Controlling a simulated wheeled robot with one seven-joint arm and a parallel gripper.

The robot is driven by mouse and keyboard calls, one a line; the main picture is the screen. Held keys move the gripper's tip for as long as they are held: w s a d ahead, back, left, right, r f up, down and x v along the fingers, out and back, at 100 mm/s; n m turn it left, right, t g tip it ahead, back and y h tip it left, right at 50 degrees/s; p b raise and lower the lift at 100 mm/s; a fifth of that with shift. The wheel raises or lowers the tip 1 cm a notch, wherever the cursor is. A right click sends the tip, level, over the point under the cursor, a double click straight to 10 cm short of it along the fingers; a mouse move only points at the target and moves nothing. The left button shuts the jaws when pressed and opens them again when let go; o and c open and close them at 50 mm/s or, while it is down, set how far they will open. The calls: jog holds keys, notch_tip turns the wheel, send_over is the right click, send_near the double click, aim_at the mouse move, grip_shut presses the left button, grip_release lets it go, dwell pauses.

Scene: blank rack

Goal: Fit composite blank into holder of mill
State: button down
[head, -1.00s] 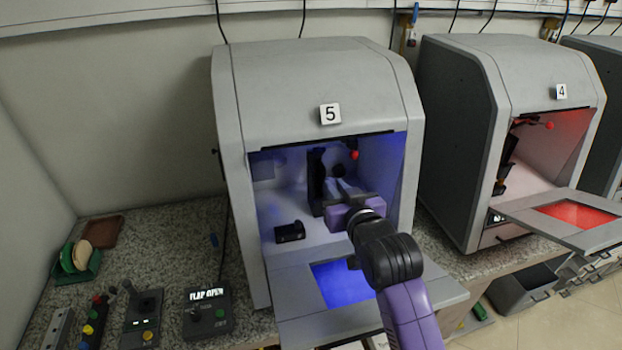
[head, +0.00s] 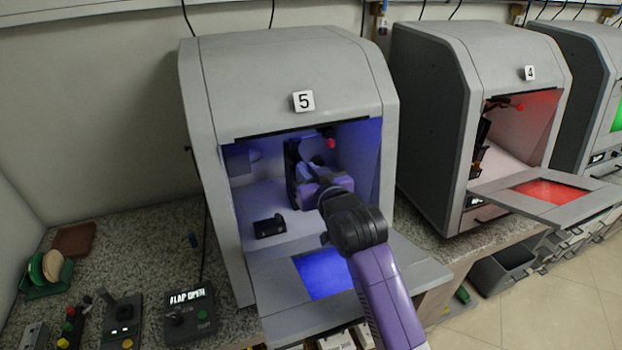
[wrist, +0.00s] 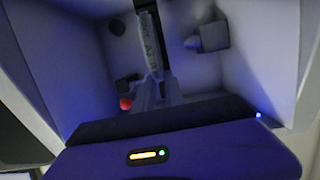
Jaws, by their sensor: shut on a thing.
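My gripper (head: 312,172) is inside the lit chamber of mill 5 (head: 235,105), in front of a dark upright holder (head: 291,172) at the back. In the wrist view, my gripper (wrist: 153,80) is shut on a thin grey strip, which looks like the blank (wrist: 150,45) seen edge-on. The blank cannot be made out clearly in the head view, against the holder and my gripper. Whether it touches the holder cannot be told. The flap (head: 405,270) is open, and my arm reaches in over it.
A red knob (head: 331,143) hangs near my gripper, and it shows in the wrist view (wrist: 125,103). A small black block (head: 269,226) sits on the chamber floor. A green rack (head: 40,290) with discs stands left. A control box (head: 190,316) reads flap open. Mill 4 (head: 425,100) stands right.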

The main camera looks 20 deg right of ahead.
aim_at(302, 163)
jog(key=shift+w+f, duration=0.2)
jog(key=shift+w, duration=0.45)
jog(key=shift+r, duration=0.1)
dwell(1.4)
jog(key=shift+b+x, duration=0.65)
jog(key=shift+x, duration=0.4)
jog(key=shift+w+f, duration=0.25)
jog(key=shift+w, duration=0.1)
jog(key=shift+w+f+b, duration=0.2)
jog(key=shift+w+b, duration=0.4)
jog(key=c, duration=1.3)
grip_release()
jog(key=shift+b+v, duration=0.7)
jog(key=shift+v, duration=3.2)
